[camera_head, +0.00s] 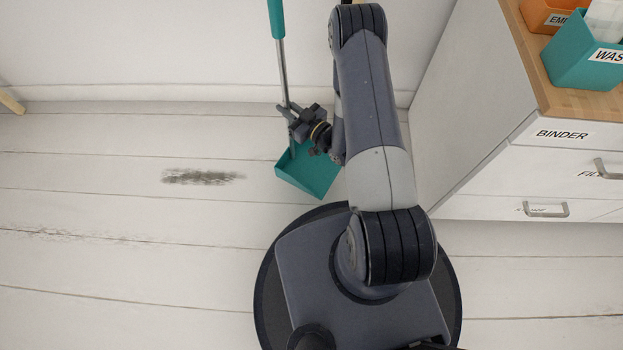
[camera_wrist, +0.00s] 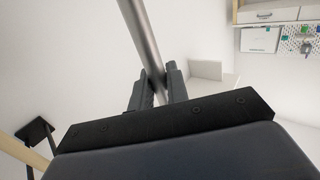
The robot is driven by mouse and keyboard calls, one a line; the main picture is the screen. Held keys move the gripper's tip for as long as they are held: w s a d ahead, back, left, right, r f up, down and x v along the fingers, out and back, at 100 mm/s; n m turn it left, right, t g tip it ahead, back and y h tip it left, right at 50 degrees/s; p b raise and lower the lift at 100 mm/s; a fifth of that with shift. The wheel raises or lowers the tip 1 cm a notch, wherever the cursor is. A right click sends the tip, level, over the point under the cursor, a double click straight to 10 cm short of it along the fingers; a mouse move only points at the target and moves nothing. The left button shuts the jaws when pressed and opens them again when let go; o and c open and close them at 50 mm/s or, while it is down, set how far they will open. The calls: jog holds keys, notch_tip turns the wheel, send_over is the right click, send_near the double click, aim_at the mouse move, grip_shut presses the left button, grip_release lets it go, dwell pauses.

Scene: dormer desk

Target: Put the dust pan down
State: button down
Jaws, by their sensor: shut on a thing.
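The dust pan (camera_head: 309,172) is teal with a long metal handle and a teal grip at the top. It stands upright at floor level beside my base, its pan low near the floor; I cannot tell whether it touches. My gripper (camera_head: 290,112) is shut on the metal handle, a little above the pan. In the wrist view my gripper (camera_wrist: 158,84) has its two dark fingers on either side of the dust pan's metal handle (camera_wrist: 141,35). The pan itself is out of the wrist view.
A dark dirt patch (camera_head: 203,177) lies on the white plank floor (camera_head: 120,220) to the left. A white drawer cabinet (camera_head: 540,165) with a wooden top stands at the right, holding a teal bin (camera_head: 580,62) and an orange bin (camera_head: 545,14). The floor at left is open.

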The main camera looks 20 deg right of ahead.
notch_tip(320, 180, down, 12)
jog(key=s+n+y+b, duration=0.1)
jog(key=b, duration=0.2)
jog(key=shift+a+g, duration=0.3)
jog(key=shift+g, duration=0.1)
jog(key=c, duration=1.8)
grip_release()
jog(key=shift+f, duration=0.1)
jog(key=shift+c, duration=0.2)
jog(key=o, duration=0.5)
jog(key=shift+c, duration=0.2)
jog(key=p+v, duration=0.2)
jog(key=v, duration=1)
jog(key=shift+w, duration=0.1)
